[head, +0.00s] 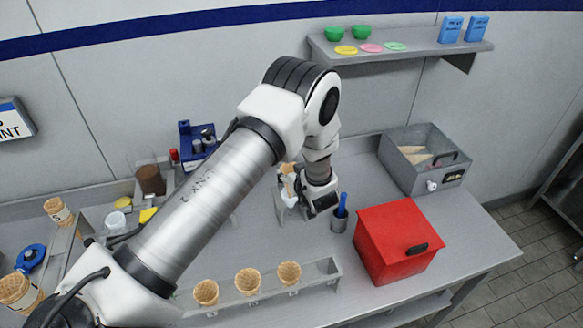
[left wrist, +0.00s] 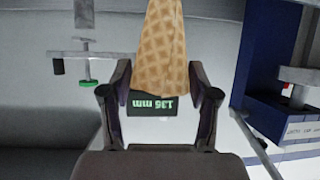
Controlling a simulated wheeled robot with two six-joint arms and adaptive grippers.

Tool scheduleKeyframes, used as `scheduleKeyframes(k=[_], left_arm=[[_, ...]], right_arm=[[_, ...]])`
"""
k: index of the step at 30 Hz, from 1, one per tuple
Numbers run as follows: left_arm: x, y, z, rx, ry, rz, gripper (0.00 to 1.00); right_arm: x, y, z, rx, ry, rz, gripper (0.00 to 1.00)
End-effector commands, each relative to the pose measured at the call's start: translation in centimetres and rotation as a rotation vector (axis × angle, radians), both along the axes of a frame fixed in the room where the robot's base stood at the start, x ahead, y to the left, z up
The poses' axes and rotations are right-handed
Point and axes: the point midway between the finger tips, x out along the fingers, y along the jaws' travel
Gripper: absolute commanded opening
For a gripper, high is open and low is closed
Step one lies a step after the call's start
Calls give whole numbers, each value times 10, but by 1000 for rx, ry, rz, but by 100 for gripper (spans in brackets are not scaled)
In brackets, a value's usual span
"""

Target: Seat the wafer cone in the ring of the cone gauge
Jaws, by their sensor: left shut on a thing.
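My left gripper (head: 297,192) is at the middle of the counter, shut on a wafer cone (head: 287,170). In the left wrist view the cone (left wrist: 163,42) stands between the two fingers of the gripper (left wrist: 160,80), its narrower part towards the top of the picture. A dark display (left wrist: 152,103) with green, upside-down millimetre digits shows just below the cone; it looks like part of the cone gauge. The ring does not show clearly, so I cannot tell whether the cone touches it. My right gripper is not in view.
A rack (head: 325,283) with several waffle cones lies at the front. A red box (head: 395,240) and a cup with a blue item (head: 339,221) stand right of the gripper. A grey metal bin (head: 400,170) stands at the back right. A blue holder (head: 197,140) is behind my arm.

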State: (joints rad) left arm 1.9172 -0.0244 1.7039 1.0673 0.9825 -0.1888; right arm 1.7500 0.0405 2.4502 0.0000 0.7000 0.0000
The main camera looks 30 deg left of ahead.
Motion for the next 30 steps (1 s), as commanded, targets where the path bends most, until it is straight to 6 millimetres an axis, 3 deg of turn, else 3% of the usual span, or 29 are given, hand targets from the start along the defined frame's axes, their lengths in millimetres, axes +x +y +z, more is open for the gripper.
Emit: scheduleKeyframes(k=[15, 28, 29, 30], left_arm=[[0, 0, -51, 0, 0, 1, 47], [0, 0, -55, 0, 0, 1, 47], [0, 0, -55, -1, 1, 1, 71], [0, 0, -55, -1, 1, 0, 85]], right_arm=[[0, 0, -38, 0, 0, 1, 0], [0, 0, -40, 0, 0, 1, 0], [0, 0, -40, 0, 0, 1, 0], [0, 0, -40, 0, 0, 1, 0]])
